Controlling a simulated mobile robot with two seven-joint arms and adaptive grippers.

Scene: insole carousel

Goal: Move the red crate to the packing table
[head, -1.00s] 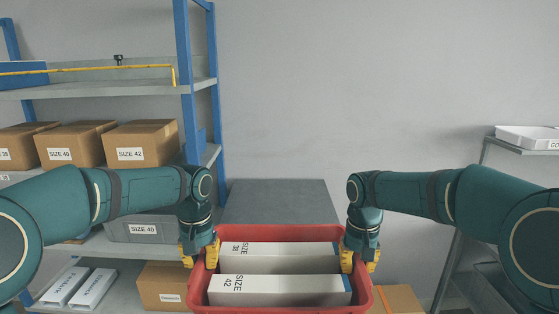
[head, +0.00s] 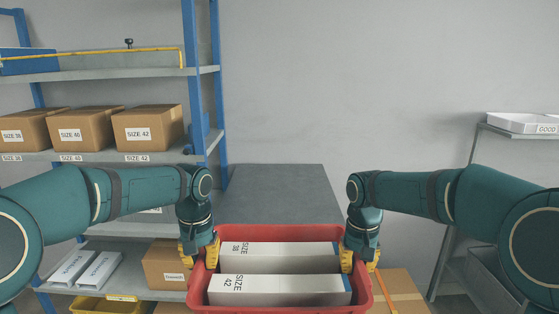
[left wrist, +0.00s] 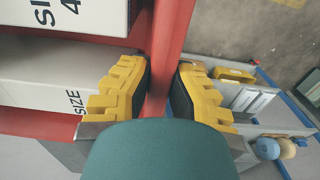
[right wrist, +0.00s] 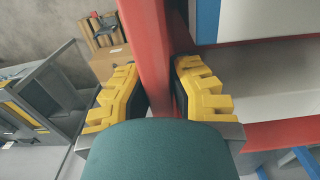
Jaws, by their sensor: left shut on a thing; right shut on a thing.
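The red crate (head: 283,234) is at the bottom middle of the head view, held level between my two grippers. It holds two white boxes, one marked SIZE 38 (head: 285,249) and one marked SIZE 42 (head: 288,283). My left gripper (head: 207,252) is shut on the crate's left wall; the left wrist view shows the red wall between its yellow fingers (left wrist: 161,88). My right gripper (head: 354,258) is shut on the right wall, also seen in the right wrist view (right wrist: 158,88). A grey table top (head: 283,192) lies beyond the crate; I cannot tell if it is the packing table.
A blue-posted shelf (head: 190,85) stands at the left with cardboard boxes (head: 148,128). A rack with a white tray marked GOOD (head: 520,123) stands at the right. A cardboard box (head: 400,290) is low, right of the crate. The grey top looks clear.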

